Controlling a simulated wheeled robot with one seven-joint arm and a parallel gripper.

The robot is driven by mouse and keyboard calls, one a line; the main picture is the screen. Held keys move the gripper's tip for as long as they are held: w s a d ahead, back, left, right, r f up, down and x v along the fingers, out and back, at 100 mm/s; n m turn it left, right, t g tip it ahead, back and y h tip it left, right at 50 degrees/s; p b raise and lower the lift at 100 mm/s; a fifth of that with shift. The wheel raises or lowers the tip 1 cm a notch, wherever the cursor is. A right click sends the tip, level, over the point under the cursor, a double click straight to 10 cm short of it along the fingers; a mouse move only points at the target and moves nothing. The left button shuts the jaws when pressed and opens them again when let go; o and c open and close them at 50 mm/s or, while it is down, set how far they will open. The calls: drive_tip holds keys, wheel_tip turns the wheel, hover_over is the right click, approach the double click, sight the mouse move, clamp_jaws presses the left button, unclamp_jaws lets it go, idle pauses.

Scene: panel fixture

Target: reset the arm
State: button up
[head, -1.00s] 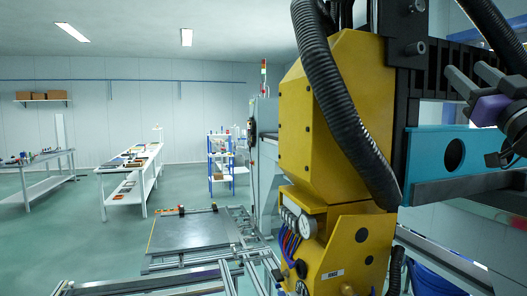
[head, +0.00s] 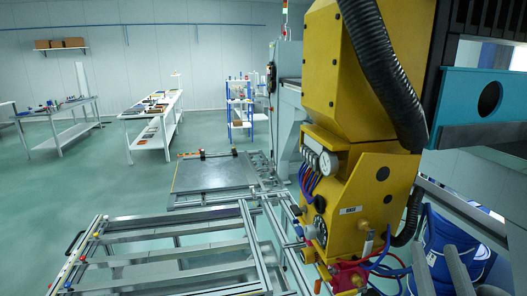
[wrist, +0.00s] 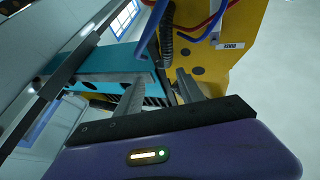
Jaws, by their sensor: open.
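My gripper (wrist: 160,76) shows in the wrist view, its purple body at the bottom and its two grey fingers pointing up the picture. The fingers stand apart, and I see nothing held between them. Beyond them are the teal beam (wrist: 115,56) and the yellow machine (wrist: 240,50); I cannot tell how far off these are. The head view does not show my arm or gripper.
In the head view the yellow machine (head: 352,200) and teal beam (head: 470,100) fill the right side. An aluminium frame (head: 170,230) crosses the lower front, with a flat grey plate (head: 215,173) behind it. Open green floor (head: 60,200) lies left, before the white tables (head: 150,128).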

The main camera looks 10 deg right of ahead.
drive_tip(key=s+a+f+n+g+y, duration=0.1)
drive_tip(key=s+a+f+g+y, duration=0.1)
drive_tip(key=s+a+f, duration=0.3)
drive_tip(key=s+a+f+n+g+y, duration=0.2)
drive_tip(key=s+a+f, duration=0.4)
drive_tip(key=s, duration=0.7)
drive_tip(key=s+a+f+n+g+y, duration=0.2)
drive_tip(key=s+a+f, duration=0.3)
drive_tip(key=s+f, duration=0.4)
drive_tip(key=shift+s+a+g+y+b, duration=0.25)
drive_tip(key=shift+g+y+b, duration=0.15)
drive_tip(key=shift+y, duration=0.5)
